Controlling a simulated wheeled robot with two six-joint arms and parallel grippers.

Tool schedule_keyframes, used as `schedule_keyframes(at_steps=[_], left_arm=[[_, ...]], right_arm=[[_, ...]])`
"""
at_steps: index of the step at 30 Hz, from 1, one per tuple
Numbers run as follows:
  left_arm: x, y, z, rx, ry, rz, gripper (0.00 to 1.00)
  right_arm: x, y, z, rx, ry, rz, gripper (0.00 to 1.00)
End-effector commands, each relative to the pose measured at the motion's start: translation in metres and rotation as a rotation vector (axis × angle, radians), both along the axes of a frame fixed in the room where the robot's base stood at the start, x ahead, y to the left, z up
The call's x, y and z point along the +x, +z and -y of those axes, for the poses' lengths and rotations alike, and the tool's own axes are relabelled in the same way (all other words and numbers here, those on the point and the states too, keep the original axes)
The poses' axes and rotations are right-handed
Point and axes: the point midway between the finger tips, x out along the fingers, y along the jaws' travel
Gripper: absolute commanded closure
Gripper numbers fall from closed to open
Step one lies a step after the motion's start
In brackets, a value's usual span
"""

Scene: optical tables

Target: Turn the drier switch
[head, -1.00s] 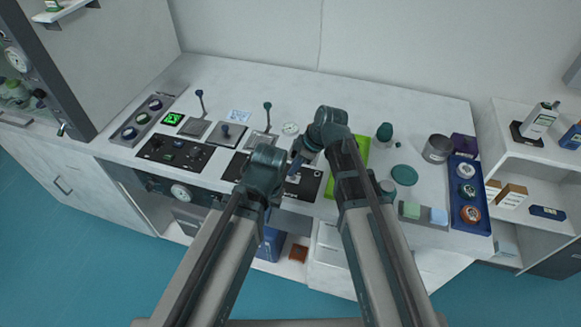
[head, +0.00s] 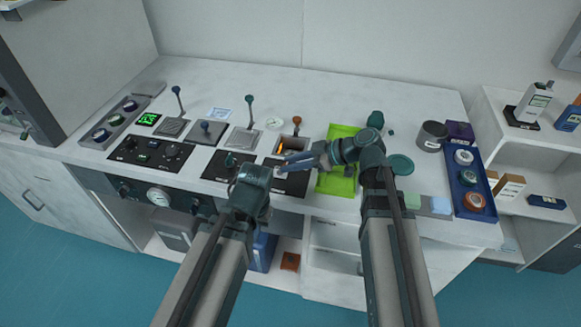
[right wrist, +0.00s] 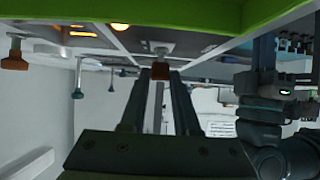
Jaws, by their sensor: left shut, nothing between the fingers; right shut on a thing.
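A black panel (head: 291,182) with white marks lies near the front edge of the bench, and the drier switch seems to be on it. In the right wrist view a small red-brown switch knob (right wrist: 160,71) on a grey base sits between my fingertips. My right gripper (head: 287,163) reaches in from the right, low over the panel, and is shut on this knob. It hides the knob in the head view. I cannot read the switch's label or angle. My left gripper (head: 247,184) is shut and empty by the bench's front edge; its fingertips are largely hidden.
Behind the panel an orange-topped lever (head: 297,120) stands by a glowing orange slot (head: 281,146). Levers with dark knobs (head: 249,98) stand further left.

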Motion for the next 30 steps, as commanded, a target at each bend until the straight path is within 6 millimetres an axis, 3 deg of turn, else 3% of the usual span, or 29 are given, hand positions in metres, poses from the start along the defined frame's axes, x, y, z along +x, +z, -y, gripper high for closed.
schedule_keyframes(at_steps=[15, 16, 20, 30], left_arm=[[0.0000, -0.0035, 0.0000, 0.000, 0.000, 0.000, 1.00], [0.0000, -0.0035, 0.0000, 0.000, 0.000, 0.000, 1.00], [0.0000, -0.0034, 0.0000, 0.000, 0.000, 0.000, 1.00], [0.0000, -0.0007, 0.0000, 0.000, 0.000, 0.000, 1.00]], right_arm=[[-0.0016, -0.0013, 0.0007, 0.011, 0.004, 0.004, 1.00], [-0.0016, -0.0012, 0.0006, 0.011, 0.004, 0.004, 0.65], [-0.0012, -0.0011, 0.0006, 0.012, 0.002, 0.004, 0.41], [-0.0005, 0.0019, -0.0002, 0.013, 0.000, 0.005, 0.40]])
